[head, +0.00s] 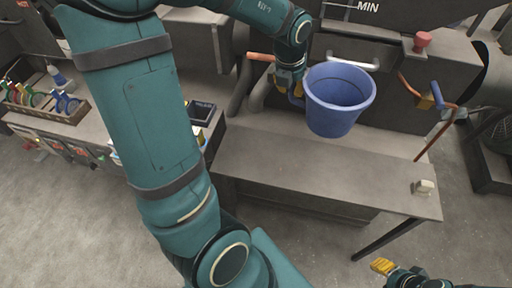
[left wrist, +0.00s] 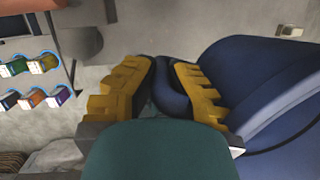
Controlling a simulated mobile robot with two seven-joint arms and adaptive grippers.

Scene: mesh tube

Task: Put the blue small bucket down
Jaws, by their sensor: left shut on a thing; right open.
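The blue small bucket (head: 334,118) is upright and appears held above the grey table (head: 300,180) in the head view. My left gripper (head: 290,88) is shut on the bucket's left side. In the left wrist view, the yellow fingers of my left gripper (left wrist: 164,88) pinch a dark blue part of the bucket (left wrist: 262,85). Whether the bucket's base touches the table cannot be told. My right gripper (head: 388,271) is at the bottom right of the head view, away from the bucket, open, with a yellow finger showing.
A small pale block (head: 424,187) lies near the table's right end. A dark machine with a red knob (head: 422,40) and pipes stands behind the table. A wooden rack (head: 45,108) with coloured items stands at the left. The table's front middle is clear.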

